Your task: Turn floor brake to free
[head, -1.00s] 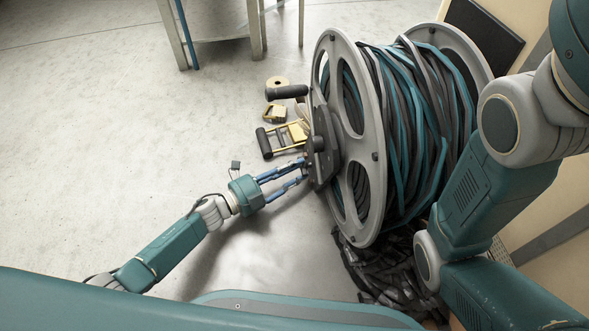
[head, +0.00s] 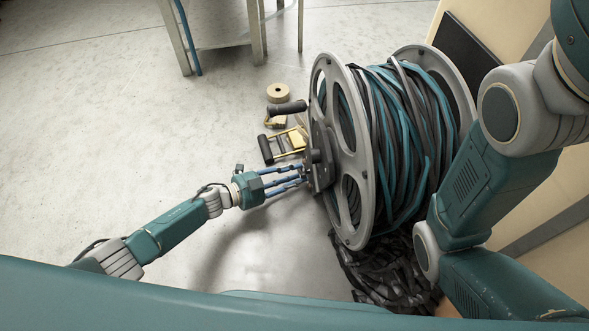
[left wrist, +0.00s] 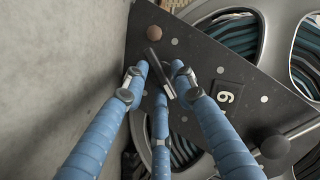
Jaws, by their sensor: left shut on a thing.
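The hose reel (head: 345,150) stands upright with a dark plate (head: 321,155) on its near side. In the left wrist view the plate (left wrist: 200,65) carries a brown knob (left wrist: 154,32), a label that looks like a "9" or "6", and a small dark metal lever (left wrist: 160,72), seemingly the brake. My left gripper (head: 303,178) reaches the plate from the left. Its blue fingers (left wrist: 157,78) are closed around the lever, which tilts between the fingertips; the exact contact is partly hidden. My right arm shows at the right, but its gripper is out of view.
A dark heap (head: 385,275) lies under the reel. A table (head: 225,40) stands at the back. The floor at left is clear.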

